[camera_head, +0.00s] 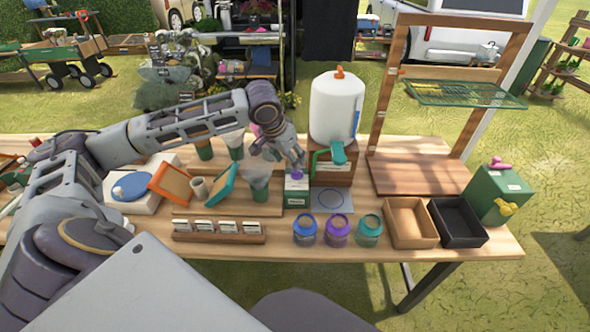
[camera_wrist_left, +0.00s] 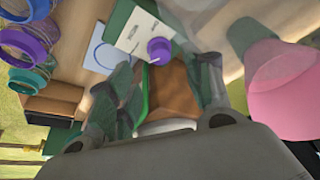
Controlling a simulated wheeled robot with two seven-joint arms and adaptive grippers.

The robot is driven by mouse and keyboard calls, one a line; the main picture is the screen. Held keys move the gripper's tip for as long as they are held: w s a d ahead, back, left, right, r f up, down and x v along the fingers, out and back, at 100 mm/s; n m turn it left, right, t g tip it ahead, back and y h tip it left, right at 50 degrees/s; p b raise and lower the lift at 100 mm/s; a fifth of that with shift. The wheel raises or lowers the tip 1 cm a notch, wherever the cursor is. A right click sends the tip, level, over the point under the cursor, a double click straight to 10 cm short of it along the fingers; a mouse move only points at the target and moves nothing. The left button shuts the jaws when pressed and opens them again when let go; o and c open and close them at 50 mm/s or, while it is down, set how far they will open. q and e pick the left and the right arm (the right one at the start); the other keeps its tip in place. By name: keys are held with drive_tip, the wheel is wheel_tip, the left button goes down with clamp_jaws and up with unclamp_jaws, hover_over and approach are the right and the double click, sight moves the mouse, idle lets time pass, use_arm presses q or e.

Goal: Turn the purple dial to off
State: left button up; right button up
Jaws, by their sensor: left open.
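In the left wrist view the dial (camera_wrist_left: 159,49) is round, with a pale pointer mark, on the white label face (camera_wrist_left: 135,32). My left gripper (camera_head: 297,163) is just above and behind the dial in the head view. Its two fingers (camera_wrist_left: 168,80) are apart with nothing between them. The dial shows just beyond the fingertips, and I see no clear contact. My right gripper is not in view.
A white tank (camera_head: 337,108) with a green tap (camera_head: 338,153) stands right of the box. Jars with blue, purple and teal lids (camera_head: 337,230) stand in front. A pink cone (camera_wrist_left: 282,90) is near the gripper.

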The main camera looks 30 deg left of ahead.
sight(294, 173)
use_arm(q)
drive_tip(key=x, duration=0.5)
drive_tip(key=shift+f+b, duration=0.25)
drive_tip(key=shift+b, duration=0.05)
drive_tip(key=shift+x, duration=0.75)
drive_tip(key=shift+w, duration=0.1)
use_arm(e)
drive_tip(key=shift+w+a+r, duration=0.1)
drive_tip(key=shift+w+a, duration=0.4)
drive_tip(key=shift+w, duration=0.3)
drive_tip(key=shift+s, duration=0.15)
use_arm(q)
drive_tip(key=shift+c, duration=0.3)
drive_tip(key=c, duration=0.7)
drive_tip(key=shift+c, duration=1.2)
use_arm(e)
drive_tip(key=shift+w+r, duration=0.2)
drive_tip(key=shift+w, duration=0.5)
